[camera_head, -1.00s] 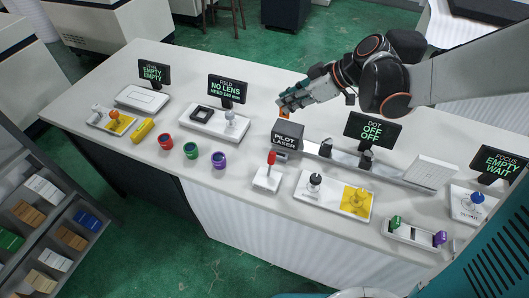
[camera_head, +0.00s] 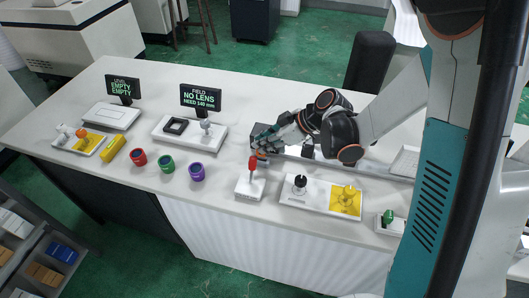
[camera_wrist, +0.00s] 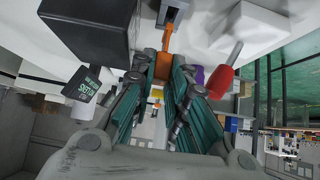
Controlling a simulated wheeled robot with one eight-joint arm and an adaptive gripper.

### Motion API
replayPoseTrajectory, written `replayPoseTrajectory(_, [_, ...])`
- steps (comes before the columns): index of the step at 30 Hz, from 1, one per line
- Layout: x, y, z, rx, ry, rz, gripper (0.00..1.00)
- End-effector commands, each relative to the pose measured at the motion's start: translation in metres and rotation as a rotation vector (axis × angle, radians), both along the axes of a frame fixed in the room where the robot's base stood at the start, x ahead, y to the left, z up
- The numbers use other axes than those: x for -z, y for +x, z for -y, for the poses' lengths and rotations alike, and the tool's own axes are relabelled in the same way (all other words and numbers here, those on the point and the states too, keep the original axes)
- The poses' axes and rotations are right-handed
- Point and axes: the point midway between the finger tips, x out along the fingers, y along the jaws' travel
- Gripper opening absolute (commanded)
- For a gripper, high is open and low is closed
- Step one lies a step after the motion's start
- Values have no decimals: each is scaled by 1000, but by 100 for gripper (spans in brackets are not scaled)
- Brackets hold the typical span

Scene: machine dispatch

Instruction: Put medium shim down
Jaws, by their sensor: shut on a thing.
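My gripper (camera_head: 260,142) is over the table beside the dark pilot laser box, just behind the red-handled lever (camera_head: 252,164). In the wrist view, my gripper (camera_wrist: 162,72) is shut on a small orange piece (camera_wrist: 164,63), apparently the medium shim. The piece sticks out beyond the fingertips, close to a grey metal part (camera_wrist: 173,8); whether they touch is unclear. In the head view the shim is hidden by the gripper.
The red handle also shows right of the fingers in the wrist view (camera_wrist: 224,76). Red (camera_head: 138,157), green (camera_head: 166,164) and purple (camera_head: 197,172) cups stand left of the lever. A tray (camera_head: 318,205) with a yellow patch lies right. A flat white plate (camera_head: 109,116) lies far left.

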Motion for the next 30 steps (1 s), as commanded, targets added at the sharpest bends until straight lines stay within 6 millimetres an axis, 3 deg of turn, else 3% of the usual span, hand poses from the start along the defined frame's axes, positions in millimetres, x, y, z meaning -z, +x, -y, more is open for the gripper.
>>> replayPoseTrajectory(8, [38, 0, 0, 0, 0, 0, 0])
replayPoseTrajectory(19, [42, 0, 0, 0, 0, 0, 0])
replayPoseTrajectory(20, [41, 0, 0, 0, 0, 0, 19])
replayPoseTrajectory(21, [41, 0, 0, 0, 0, 0, 23])
replayPoseTrajectory(30, [40, 0, 0, 0, 0, 0, 23])
